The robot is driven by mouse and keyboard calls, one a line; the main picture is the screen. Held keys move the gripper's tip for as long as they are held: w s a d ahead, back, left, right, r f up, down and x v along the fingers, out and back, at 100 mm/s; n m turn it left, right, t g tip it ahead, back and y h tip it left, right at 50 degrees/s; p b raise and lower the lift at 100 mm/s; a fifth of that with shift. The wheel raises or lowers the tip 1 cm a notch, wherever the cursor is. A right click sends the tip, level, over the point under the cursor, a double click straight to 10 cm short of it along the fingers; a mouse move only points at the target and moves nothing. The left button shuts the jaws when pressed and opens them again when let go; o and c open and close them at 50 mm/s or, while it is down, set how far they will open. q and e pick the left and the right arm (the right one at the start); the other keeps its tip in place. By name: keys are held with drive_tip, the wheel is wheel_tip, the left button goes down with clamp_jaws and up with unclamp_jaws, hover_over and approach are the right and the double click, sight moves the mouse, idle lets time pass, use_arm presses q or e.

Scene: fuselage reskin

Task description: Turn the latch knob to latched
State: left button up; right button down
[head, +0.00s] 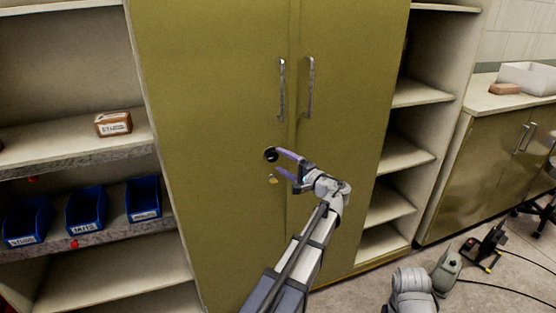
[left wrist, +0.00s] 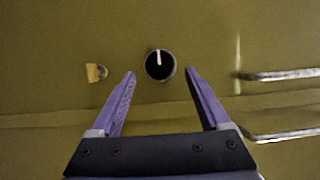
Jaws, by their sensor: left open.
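The latch knob (head: 270,155) is a round black dial on the left door of the tall olive cabinet (head: 215,90). In the left wrist view the knob (left wrist: 160,65) has a white pointer line aimed at the top of that picture, away from the door seam. My left gripper (head: 283,163) is open in front of the cabinet, with its purple fingers toward the knob. In the left wrist view the fingers (left wrist: 158,76) stand on either side of the knob, with a gap on both sides. I cannot see my right gripper.
A small brass padlock-like piece (head: 272,180) sits below the knob. Two metal door handles (head: 282,90) (head: 310,88) rise above it. Shelves with blue bins (head: 86,206) stand at left, empty shelves (head: 405,153) at right. A dark device (head: 487,247) with cables lies on the floor.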

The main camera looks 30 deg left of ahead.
use_arm(q)
drive_tip(key=v, duration=0.4)
drive_tip(key=shift+s+d, duration=0.15)
drive_tip(key=shift+d, duration=0.2)
drive_tip(key=s+d+f+g+h+p, duration=0.2)
drive_tip(key=s+d+f+h, duration=0.3)
drive_tip(key=s+d, duration=0.3)
drive_tip(key=s+d+f+g+h+p, duration=0.2)
drive_tip(key=s+d+f+h, duration=0.2)
drive_tip(key=s+d, duration=0.5)
drive_tip(key=s+d+f+g+h+p, duration=0.1)
drive_tip(key=s+d+f+h+p, duration=0.2)
drive_tip(key=d, duration=0.9)
drive_tip(key=s+f+h, duration=0.2)
drive_tip(key=s+h, duration=0.2)
drive_tip(key=s, duration=0.1)
drive_tip(key=shift+s+f+g, duration=0.4)
